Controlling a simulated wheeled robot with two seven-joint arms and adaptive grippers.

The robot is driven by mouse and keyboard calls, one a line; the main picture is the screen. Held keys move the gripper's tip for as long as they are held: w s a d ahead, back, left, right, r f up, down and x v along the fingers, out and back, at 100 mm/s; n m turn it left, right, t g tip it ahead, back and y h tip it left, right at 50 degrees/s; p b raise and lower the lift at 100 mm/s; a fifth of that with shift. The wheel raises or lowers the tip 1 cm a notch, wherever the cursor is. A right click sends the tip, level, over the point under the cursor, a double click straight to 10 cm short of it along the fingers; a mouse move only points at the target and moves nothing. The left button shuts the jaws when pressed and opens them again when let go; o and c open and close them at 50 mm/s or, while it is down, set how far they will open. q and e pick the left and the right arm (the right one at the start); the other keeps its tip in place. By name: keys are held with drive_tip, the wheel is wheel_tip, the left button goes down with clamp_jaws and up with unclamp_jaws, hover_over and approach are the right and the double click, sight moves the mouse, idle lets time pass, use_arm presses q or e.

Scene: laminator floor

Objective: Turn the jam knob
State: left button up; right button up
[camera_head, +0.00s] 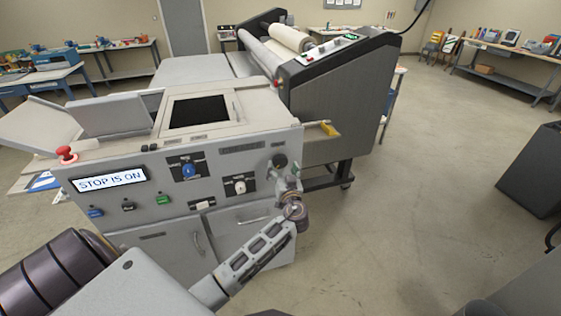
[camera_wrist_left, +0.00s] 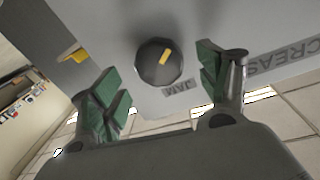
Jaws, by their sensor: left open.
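The jam knob is a round dark knob with a yellow pointer mark (camera_wrist_left: 158,60), with the label "JAM" beside it in the left wrist view. In the head view the knob (camera_head: 280,160) sits at the upper right of the grey machine's front panel. My left gripper (camera_head: 289,176) is just in front of the panel, close to the knob. In the left wrist view my left gripper (camera_wrist_left: 164,84) has its green-padded fingers spread, with the knob ahead of the gap between them. The fingers appear apart from the knob. My right gripper does not show.
A yellow piece (camera_head: 329,129) juts from the machine's right side. Open floor lies to the right.

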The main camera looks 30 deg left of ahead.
sight(281, 163)
use_arm(q)
drive_tip(key=shift+p+x, duration=0.45)
drive_tip(key=shift+x, duration=1.45)
drive_tip(key=shift+c, duration=0.4)
drive_tip(key=c, duration=0.9)
